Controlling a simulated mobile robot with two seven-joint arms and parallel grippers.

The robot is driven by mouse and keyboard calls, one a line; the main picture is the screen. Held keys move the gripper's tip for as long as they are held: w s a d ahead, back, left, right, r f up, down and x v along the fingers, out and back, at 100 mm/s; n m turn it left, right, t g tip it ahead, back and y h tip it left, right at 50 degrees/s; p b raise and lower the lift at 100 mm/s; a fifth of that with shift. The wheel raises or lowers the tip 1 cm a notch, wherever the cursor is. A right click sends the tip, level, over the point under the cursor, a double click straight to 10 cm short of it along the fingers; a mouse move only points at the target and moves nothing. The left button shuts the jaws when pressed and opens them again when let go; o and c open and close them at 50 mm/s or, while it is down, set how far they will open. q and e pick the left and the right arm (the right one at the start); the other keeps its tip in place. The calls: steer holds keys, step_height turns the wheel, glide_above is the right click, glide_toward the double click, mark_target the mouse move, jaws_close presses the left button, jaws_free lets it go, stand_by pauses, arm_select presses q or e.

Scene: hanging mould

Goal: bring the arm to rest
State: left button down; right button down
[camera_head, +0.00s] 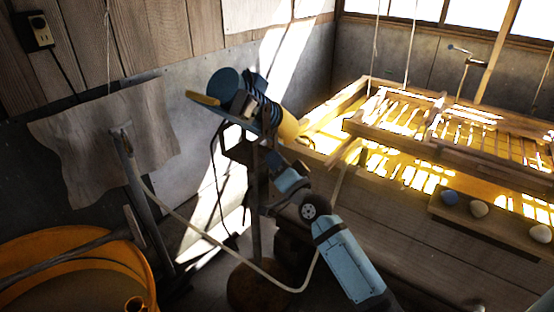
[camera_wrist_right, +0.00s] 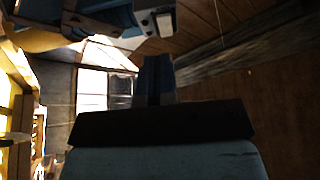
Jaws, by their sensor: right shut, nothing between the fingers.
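My right arm comes in from the bottom right of the head view as light blue links. My right gripper (camera_head: 275,161) is at the arm's upper end, in front of the wooden vat's near left corner. It is shut and empty. In the right wrist view my dark blue right gripper (camera_wrist_right: 156,72) stands upright in the middle, above a wide black bar and a light blue link. It is close to a blue and yellow machine (camera_head: 236,88) on a post; I cannot tell whether they touch. My left gripper is not in view.
A wooden frame (camera_head: 403,132) hangs on ropes over the wooden vat (camera_head: 385,230). An orange tub (camera_head: 90,238) stands at left, below a hanging grey sheet (camera_head: 88,160). A pale hose (camera_head: 225,248) loops near my arm.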

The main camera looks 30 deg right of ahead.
stand_by(0.4)
steer(key=s+a+f+n+g+p, duration=0.3)
steer(key=s+a+f+n+g, duration=0.2)
steer(key=s+f, duration=0.7)
steer(key=s+a+f+n+g+y+p, duration=0.1)
steer(key=s+a+f+n+g+p, duration=0.3)
steer(key=s+a+f, duration=0.3)
steer(key=s+f+n+g, duration=0.1)
steer(key=s+f, duration=0.4)
steer(key=s, duration=0.5)
steer(key=shift+s+a+n+p, duration=0.3)
steer(key=shift+s+a+n, duration=0.05)
steer(key=shift+s+n, duration=0.05)
